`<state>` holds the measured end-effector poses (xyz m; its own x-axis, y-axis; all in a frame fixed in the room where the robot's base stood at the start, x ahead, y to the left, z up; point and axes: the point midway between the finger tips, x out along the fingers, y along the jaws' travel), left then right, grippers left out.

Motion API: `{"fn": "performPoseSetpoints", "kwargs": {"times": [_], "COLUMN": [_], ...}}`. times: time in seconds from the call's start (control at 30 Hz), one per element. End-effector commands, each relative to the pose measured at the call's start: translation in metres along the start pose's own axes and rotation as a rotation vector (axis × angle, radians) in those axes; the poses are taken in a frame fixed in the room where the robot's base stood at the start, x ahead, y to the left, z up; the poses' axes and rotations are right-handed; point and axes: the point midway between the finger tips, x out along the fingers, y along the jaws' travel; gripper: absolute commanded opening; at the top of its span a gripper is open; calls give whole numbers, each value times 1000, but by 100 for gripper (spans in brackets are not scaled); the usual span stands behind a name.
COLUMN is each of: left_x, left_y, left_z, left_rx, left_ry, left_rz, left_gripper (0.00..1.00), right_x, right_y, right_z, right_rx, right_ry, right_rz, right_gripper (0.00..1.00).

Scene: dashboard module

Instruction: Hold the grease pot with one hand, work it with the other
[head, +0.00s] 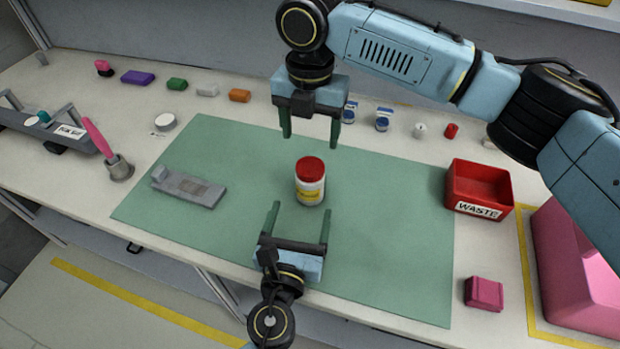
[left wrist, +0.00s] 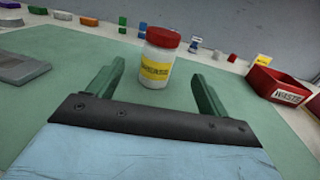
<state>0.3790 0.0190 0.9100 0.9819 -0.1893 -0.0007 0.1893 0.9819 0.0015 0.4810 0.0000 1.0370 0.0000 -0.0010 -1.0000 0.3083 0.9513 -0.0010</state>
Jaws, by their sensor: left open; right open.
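The grease pot (head: 310,183) is a white pot with a red lid and a yellow label. It stands upright on the green mat (head: 385,230). My left gripper (head: 299,222) is open and empty, just in front of the pot on the near side. In the left wrist view the pot (left wrist: 158,62) stands beyond and between the two open green fingers (left wrist: 152,85). My right gripper (head: 311,140) is open, with its fingers pointing down, above and behind the pot. Neither gripper appears to touch the pot.
A grey bracket-like part (head: 190,187) lies on the mat's left. A red waste bin (head: 480,188) and a pink box (head: 484,293) stand to the right. A cup with a pink-handled brush (head: 119,168) stands left. Several small items line the back. The mat around the pot is clear.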

Motion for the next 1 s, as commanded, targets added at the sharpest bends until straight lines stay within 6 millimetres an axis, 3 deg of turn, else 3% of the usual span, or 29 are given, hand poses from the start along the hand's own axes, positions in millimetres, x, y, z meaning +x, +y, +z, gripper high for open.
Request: {"fn": "performPoseSetpoints", "kwargs": {"times": [0.3,0.5,0.7,1.0], "left_x": [65,95,108,109], "left_y": [0,0,0,0], "left_z": [1,1,0,0], "left_rx": [-2,-1,-1,-1], "left_ry": [-2,-1,0,0], "left_rz": [1,0,0,1], "left_gripper": [79,79,79,79], "right_x": [0,0,0,0], "right_y": [0,0,0,0], "right_z": [0,0,0,0], "right_rx": [1,1,1,1], "right_ry": [0,0,0,0], "right_rz": [1,1,1,1], "right_gripper": [68,68,68,68]}}
